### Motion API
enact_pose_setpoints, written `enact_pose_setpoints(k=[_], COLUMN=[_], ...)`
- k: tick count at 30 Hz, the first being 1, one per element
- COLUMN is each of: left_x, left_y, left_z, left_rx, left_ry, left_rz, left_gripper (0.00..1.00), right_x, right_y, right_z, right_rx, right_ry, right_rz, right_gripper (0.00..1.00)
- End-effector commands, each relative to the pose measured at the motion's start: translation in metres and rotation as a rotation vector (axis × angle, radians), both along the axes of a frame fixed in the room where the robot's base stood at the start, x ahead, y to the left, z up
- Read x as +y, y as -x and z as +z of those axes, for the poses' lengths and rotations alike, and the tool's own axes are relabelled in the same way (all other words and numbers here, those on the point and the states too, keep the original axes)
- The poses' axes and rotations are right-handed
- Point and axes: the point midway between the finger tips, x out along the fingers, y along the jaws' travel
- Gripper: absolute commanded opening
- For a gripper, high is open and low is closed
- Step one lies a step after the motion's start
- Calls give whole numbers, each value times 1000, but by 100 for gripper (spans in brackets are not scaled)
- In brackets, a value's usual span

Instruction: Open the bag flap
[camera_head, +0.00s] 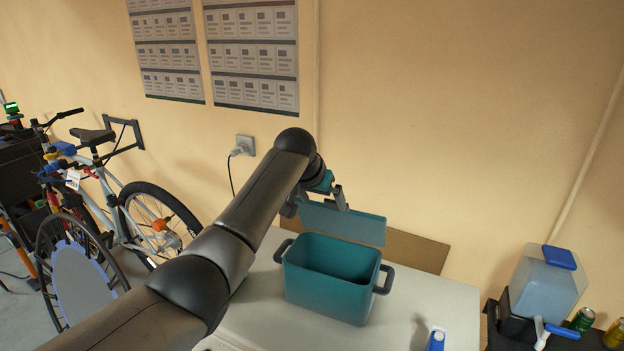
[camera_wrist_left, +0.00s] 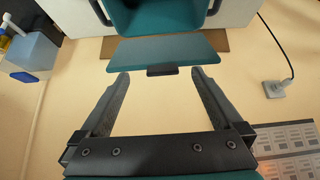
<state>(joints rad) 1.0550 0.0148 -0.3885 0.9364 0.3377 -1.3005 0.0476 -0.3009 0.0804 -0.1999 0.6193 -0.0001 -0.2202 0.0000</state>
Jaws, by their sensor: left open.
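The teal bag (camera_head: 325,290), a box-like body with dark side handles, stands on the white table, and its top is open. Its teal flap (camera_head: 348,224) stands up at the rear edge, tilted back toward the wall. My left gripper (camera_head: 341,198) is at the flap's upper edge. In the left wrist view, the flap (camera_wrist_left: 165,50) lies ahead with a dark tab (camera_wrist_left: 162,71) on its edge. The open fingers of my left gripper (camera_wrist_left: 160,73) are on either side of the tab, apart from it. My right gripper is not in view.
The white table (camera_head: 440,305) holds the bag and a small blue-and-white carton (camera_head: 436,340). A brown board (camera_head: 418,250) leans on the wall behind. A blue water container (camera_head: 545,280) and cans (camera_head: 583,320) stand at right, a bicycle (camera_head: 110,185) at left.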

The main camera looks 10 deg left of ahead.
Motion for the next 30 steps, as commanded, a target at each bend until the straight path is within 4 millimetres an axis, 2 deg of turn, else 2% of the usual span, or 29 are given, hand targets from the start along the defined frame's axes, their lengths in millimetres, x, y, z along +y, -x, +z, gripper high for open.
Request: enact_pose_setpoints(k=[18, 24, 30], left_x=[13, 15, 15], left_y=[44, 52, 53], left_z=[62, 72, 74], left_rx=[-3, 0, 0], left_ry=[-1, -1, -1], left_rz=[0, 0, 0], left_gripper=[100, 100, 100], right_x=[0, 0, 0], right_y=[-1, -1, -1], right_z=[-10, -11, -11], right_rx=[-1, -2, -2], right_ry=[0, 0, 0], right_rz=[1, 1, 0], right_gripper=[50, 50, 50])
